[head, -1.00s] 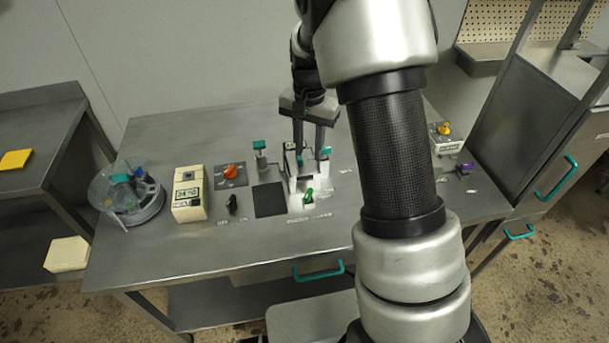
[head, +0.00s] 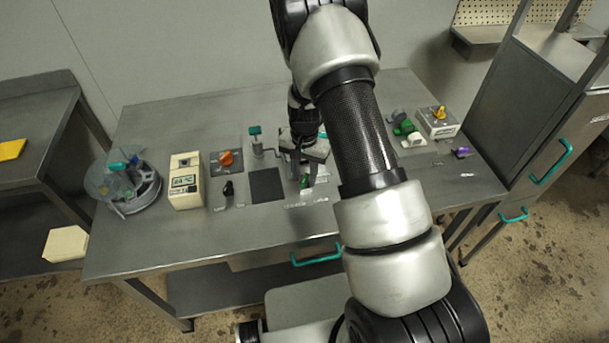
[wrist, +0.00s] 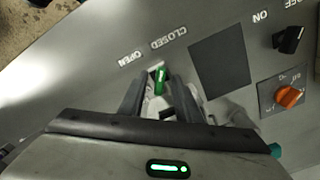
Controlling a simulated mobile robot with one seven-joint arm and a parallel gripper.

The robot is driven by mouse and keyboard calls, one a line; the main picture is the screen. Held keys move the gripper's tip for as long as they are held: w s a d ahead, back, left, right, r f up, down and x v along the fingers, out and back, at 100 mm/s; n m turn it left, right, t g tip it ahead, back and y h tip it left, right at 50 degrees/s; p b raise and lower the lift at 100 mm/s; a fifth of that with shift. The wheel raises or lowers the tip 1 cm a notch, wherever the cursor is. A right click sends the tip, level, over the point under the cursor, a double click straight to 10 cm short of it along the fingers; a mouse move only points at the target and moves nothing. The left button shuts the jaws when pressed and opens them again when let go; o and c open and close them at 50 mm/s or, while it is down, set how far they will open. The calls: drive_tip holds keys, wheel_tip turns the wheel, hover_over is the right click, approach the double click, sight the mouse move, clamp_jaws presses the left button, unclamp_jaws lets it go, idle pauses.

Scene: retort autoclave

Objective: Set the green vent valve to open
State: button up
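The green vent valve handle (head: 305,181) stands on the metal bench in the head view. In the wrist view the green handle (wrist: 160,79) points toward the printed labels CLOSED (wrist: 168,43) and OPEN (wrist: 130,56), which appear upside down. I cannot tell for sure which label it points at. My gripper (head: 301,177) is over the handle, pointing down. In the wrist view my gripper (wrist: 159,84) has its two fingers apart, one on each side of the handle, with gaps visible. The handle's base is partly hidden by the fingers and gripper body.
An orange knob (head: 226,158), a black switch (head: 228,189) and a dark square plate (head: 266,185) lie left of the handle. A teal-topped post (head: 255,137) stands close behind. A cream meter box (head: 186,181) is farther left. A yellow-knobbed box (head: 438,122) stands right.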

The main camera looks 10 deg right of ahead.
drive_tip(key=shift+f, duration=0.2)
clamp_jaws()
